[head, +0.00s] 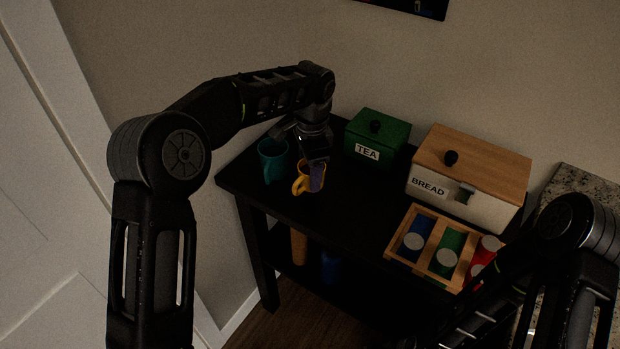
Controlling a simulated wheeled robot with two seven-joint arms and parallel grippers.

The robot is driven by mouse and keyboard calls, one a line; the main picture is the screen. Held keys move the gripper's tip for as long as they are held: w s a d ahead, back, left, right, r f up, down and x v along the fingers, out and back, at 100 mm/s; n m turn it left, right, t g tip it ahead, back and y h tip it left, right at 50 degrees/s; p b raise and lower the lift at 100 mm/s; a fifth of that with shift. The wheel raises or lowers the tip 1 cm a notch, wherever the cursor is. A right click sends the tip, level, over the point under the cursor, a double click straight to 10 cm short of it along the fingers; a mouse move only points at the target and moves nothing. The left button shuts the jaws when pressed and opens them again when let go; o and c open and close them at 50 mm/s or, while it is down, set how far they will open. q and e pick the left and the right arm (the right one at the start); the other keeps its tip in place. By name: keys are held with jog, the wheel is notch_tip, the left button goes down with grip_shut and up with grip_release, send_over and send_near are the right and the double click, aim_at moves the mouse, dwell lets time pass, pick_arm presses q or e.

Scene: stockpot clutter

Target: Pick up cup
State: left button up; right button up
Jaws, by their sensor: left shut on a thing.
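A yellow cup (299,185) with its handle to the left is near the left end of the black table (353,216). My left gripper (316,163) reaches down onto it from above and is shut on it. The gripper hides most of the cup's rim, and a purple strip shows against its right side. I cannot tell whether the cup touches the table. A teal cup (272,161) stands just left of the gripper. My right arm comes in at the lower right, and its gripper is out of view.
A green TEA box (384,131) stands close right of the gripper. A BREAD box (480,166) with a wooden lid is farther right. A wooden tray (433,237) with several coloured cans is in front of it. The table's front middle is clear. A wall is behind.

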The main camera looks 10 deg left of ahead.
pick_arm(q)
jog(key=shift+r+b, duration=0.35)
jog(key=shift+r, duration=2.55)
jog(key=s+a+f+n, duration=0.7)
jog(key=s+f+n, duration=0.1)
jog(key=n, duration=0.4)
jog(key=shift+a+g, duration=0.2)
jog(key=shift+g, duration=0.1)
